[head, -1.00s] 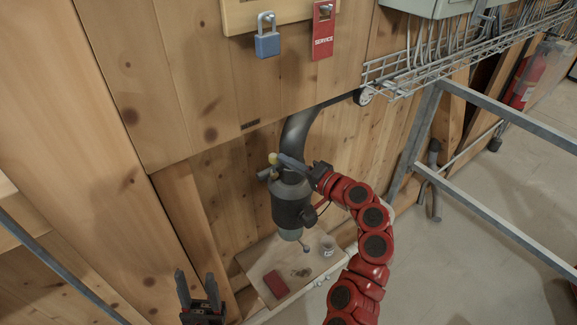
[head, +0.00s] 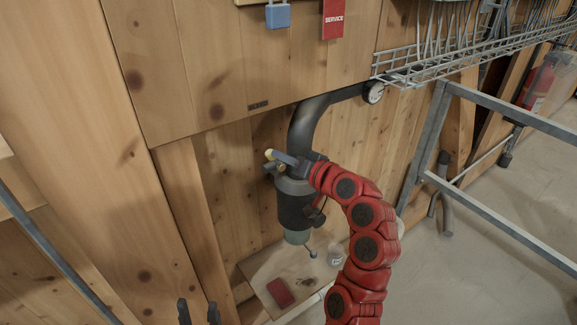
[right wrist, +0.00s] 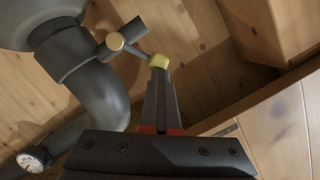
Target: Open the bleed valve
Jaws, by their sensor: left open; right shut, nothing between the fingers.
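A small valve with a lever ending in a yellow tip (right wrist: 159,61) and a brass-coloured round end (right wrist: 116,41) sits beside the dark canister's top in the right wrist view. In the head view the yellow tip (head: 269,154) shows at the upper left of the grey canister (head: 295,207). My right gripper (right wrist: 160,78) is shut and empty, its fingertips at the yellow tip; whether they touch cannot be told. In the head view my right gripper (head: 279,157) lies across the canister's top, hiding part of the valve. My left gripper (head: 199,312) is open and empty at the bottom edge.
A grey pipe (head: 312,117) curves up to a round gauge (head: 374,92). A wire tray (head: 430,66) and grey metal frame (head: 500,119) stand at right.

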